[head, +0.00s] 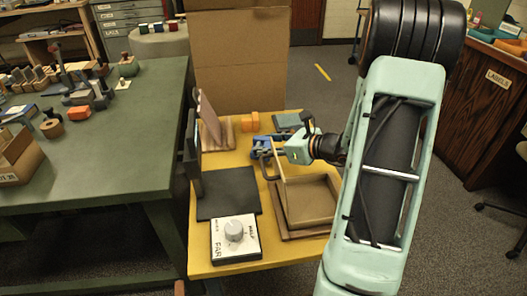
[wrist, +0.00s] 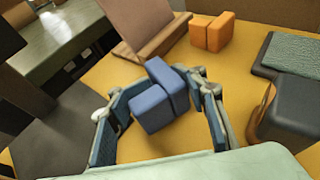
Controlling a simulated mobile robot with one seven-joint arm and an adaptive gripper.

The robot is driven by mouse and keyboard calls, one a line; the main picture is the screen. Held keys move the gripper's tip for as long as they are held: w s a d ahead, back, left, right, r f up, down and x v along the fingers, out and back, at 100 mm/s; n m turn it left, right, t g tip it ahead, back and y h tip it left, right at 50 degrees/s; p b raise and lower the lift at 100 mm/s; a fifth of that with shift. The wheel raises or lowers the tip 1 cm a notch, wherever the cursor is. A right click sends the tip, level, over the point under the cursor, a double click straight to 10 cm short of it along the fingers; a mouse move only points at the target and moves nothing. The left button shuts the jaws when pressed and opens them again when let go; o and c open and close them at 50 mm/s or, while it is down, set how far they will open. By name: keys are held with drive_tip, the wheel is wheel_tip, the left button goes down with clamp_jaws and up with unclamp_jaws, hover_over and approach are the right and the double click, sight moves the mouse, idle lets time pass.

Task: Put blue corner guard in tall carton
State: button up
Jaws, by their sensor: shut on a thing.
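The blue corner guard (wrist: 150,108) is a two-part blue block between the fingers of my gripper (wrist: 162,100) in the wrist view. My gripper is shut on it. In the head view my gripper (head: 266,150) is over the back part of the yellow table, behind the wooden tray, and the guard is mostly hidden there by the fingers. I cannot tell whether the guard touches the table. The tall carton (head: 240,60) is brown cardboard and stands beyond the table's far edge in the head view. Its inside is not visible.
An orange block (head: 249,122) lies behind my gripper, with a teal-topped pad (head: 287,121) to its right. A wooden tray (head: 310,203), a dark board (head: 229,192) and a dial box (head: 235,250) are nearer. A wooden stand with a tilted panel (head: 211,120) is at the left.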

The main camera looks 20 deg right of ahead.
drive_tip(key=shift+f, duration=1)
drive_tip(key=shift+f, duration=0.1)
drive_tip(key=shift+f+b, duration=0.2)
drive_tip(key=shift+b, duration=0.15)
drive_tip(key=o, duration=1.3)
drive_tip(key=shift+r, duration=0.1)
drive_tip(key=shift+c, duration=0.2)
